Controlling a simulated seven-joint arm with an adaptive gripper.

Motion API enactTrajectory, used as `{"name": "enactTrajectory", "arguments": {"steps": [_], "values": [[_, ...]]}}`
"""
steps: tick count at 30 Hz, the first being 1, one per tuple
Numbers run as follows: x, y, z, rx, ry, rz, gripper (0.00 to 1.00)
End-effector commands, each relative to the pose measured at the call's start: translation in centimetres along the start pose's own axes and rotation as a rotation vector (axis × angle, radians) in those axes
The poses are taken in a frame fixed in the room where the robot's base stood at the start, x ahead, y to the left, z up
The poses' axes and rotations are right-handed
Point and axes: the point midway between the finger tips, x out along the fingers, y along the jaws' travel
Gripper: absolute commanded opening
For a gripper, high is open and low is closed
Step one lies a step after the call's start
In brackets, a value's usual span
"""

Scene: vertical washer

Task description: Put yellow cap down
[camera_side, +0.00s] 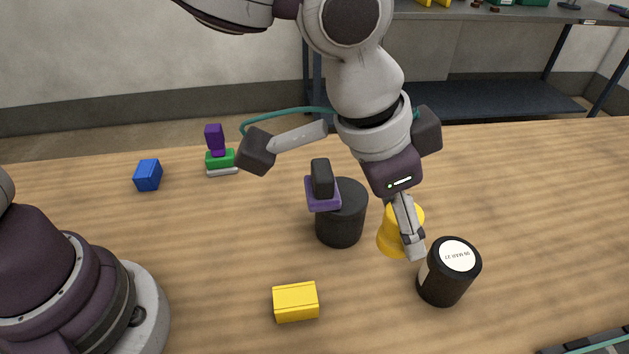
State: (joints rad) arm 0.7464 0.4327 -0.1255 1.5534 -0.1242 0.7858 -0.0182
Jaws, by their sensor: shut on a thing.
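The yellow cap (389,239) is at the fingers of my gripper (411,238), right of the middle of the wooden table. My gripper points down and is shut on the cap. One finger covers part of the cap's right side. I cannot tell whether the cap touches the table or hangs just above it.
A dark cylinder (340,222) with a purple and black piece (322,189) stands left of the cap. A black jar (449,278) with a white label stands close on the right. A yellow block (296,301), a blue block (148,175) and a stacked green piece (220,159) lie farther left.

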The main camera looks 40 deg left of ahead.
Motion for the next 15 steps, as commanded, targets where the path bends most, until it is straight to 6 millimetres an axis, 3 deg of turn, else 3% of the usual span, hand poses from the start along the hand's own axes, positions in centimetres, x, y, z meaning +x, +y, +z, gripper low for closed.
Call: {"name": "enactTrajectory", "arguments": {"steps": [5, 9, 15], "values": [[-1.4, -6.6, 2.8, -0.307, -0.006, -0.119, 0.01], [-2.9, -11.5, 6.4, -0.579, -0.003, -0.226, 0.01], [-4.8, -16.0, 11.9, -0.903, 0.007, -0.359, 0.01]]}}
